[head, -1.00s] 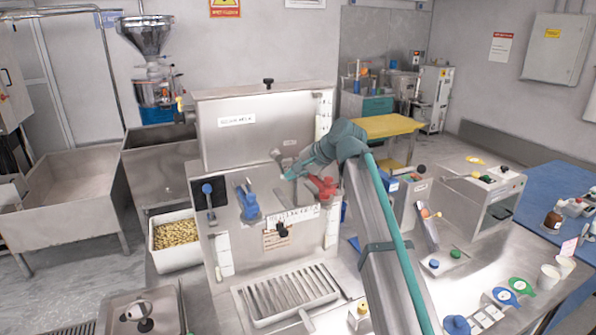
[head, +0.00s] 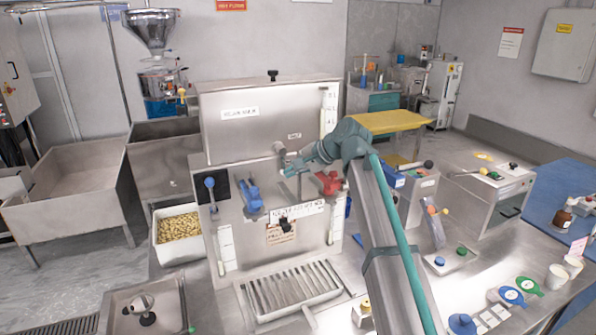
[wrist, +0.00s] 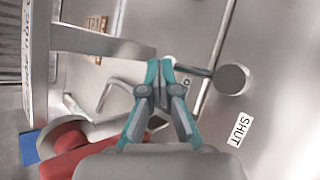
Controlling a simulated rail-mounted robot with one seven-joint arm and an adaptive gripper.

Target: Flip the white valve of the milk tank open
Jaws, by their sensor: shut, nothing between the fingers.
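The steel tank (head: 268,105) stands on a front panel with several valves. A pale grey-white round knob on a short stem (head: 279,147) sticks out near the panel's top; I take it for the white valve. In the wrist view this knob (wrist: 232,78) is just right of my fingertips, above a "SHUT" label (wrist: 240,130). My gripper (wrist: 160,64) is shut and empty, its fingertips by the stem's inner end; I cannot tell whether they touch it. In the head view my gripper (head: 288,170) is in front of the panel, just below the knob.
A red valve (head: 328,182) is close beside my gripper, and a blue valve (head: 250,197) is farther left on the panel. A slotted drip tray (head: 292,288) lies below. A bent metal rod (wrist: 115,90) is left of my fingers in the wrist view.

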